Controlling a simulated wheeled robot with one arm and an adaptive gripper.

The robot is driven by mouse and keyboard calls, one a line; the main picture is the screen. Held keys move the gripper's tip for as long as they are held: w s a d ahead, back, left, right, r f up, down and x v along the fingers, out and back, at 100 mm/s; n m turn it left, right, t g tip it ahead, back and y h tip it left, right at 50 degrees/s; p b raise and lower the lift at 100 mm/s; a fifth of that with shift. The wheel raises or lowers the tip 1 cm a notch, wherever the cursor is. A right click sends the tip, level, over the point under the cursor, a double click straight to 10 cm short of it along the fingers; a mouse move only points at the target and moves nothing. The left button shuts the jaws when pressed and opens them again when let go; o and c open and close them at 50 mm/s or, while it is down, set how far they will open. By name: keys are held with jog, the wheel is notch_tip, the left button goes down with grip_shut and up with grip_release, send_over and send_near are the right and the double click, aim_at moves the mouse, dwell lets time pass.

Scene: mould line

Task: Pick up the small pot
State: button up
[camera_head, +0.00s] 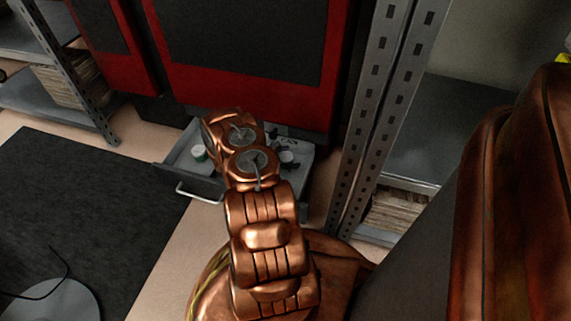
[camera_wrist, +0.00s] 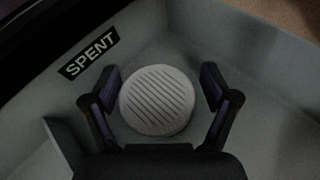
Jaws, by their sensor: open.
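A small round pot (camera_wrist: 157,100) with a pale grey, slatted top shows from above in the wrist view, on the floor of a grey drawer. My gripper (camera_wrist: 160,84) is open, with one dark finger on each side of the pot and a gap visible at both sides. The pot's side wall is hidden from above. In the head view my arm covers the middle of the open drawer (camera_head: 187,189), and my gripper is hidden there.
A "SPENT" label (camera_wrist: 88,53) is on the drawer's wall, and a divider (camera_wrist: 62,145) stands at lower left. A grey object (camera_head: 287,158) lies in the drawer's right part. A red and black cabinet (camera_head: 245,95) stands above it, and a metal shelf post (camera_head: 372,130) to its right.

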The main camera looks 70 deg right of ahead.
jog(key=c, duration=1.3)
jog(key=shift+r, duration=0.1)
